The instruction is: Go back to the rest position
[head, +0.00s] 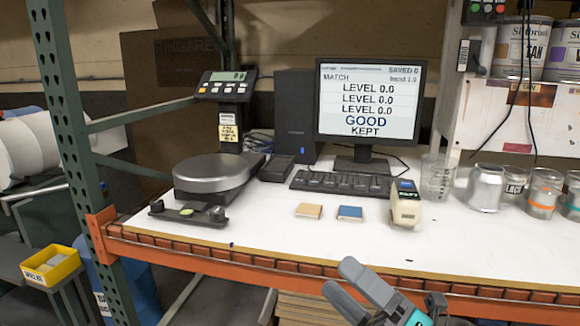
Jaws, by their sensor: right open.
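My right gripper (362,291) shows at the bottom, right of centre, in the head view. It is open and empty, in front of the bench's front edge and apart from the things on the bench. Part of my right arm shows below it at the frame's lower edge. My left gripper is not in view.
The white bench (270,239) has an orange front beam (262,275). On it stand a scale (213,172), a keyboard (338,184), a monitor (368,105), a handheld device (405,205), a beaker (437,178) and several cans and jars. A green rack post (66,120) rises at left.

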